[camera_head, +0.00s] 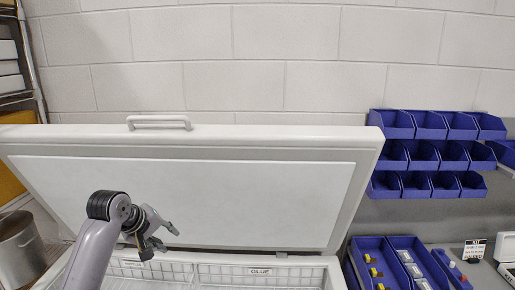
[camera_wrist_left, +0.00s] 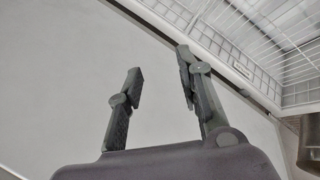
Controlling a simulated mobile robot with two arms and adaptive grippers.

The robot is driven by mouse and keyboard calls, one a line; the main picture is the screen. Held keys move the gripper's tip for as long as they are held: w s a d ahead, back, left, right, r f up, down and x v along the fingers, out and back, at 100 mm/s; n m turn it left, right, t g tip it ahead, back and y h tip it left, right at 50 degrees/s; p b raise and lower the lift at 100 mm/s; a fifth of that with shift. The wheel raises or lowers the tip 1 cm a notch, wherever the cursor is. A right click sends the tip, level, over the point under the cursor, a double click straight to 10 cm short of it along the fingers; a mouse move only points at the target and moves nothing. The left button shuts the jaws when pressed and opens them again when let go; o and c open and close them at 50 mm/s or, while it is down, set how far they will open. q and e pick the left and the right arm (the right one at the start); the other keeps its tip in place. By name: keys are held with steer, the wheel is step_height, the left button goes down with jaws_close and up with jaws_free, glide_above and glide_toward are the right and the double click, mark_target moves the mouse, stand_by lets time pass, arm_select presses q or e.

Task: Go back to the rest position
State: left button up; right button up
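My left gripper (camera_head: 160,238) is in front of the raised lid (camera_head: 250,190) of a white chest freezer, just above the freezer's opening. Its two fingers are apart with nothing between them. In the left wrist view the open fingers (camera_wrist_left: 155,85) stand against the pale inner face of the lid (camera_wrist_left: 60,70). My right gripper is not in view.
Wire baskets (camera_head: 230,277), one labelled GLUE, sit in the freezer below my gripper. A metal pot (camera_head: 20,255) stands at the left. Blue bins (camera_head: 425,155) hang on the right wall. Blue trays (camera_head: 375,250) with small items lie on the right counter.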

arm_select(q)
steer(key=s+d+f+m+g+y, duration=0.1)
steer(key=s+d+f+m, duration=0.25)
steer(key=s+f, duration=0.8)
steer(key=s+d+f+m+g, duration=0.15)
steer(key=s+f+m, duration=0.25)
steer(key=s+f, duration=0.8)
steer(key=s+r+m+g+y, duration=0.1)
steer(key=s+r+m, duration=0.15)
steer(key=s, duration=1.55)
step_height(320, 180, down, 31)
steer(key=g+b, duration=0.1)
steer(key=b, duration=0.5)
steer(key=s+a+f+g+b, duration=0.1)
steer(key=s+a+f+b, duration=0.2)
steer(key=s+f, duration=1.5)
step_height(320, 180, down, 4)
steer(key=shift+a+r+y+b, duration=0.2)
steer(key=shift+y+b, duration=0.1)
steer(key=shift+b, duration=0.35)
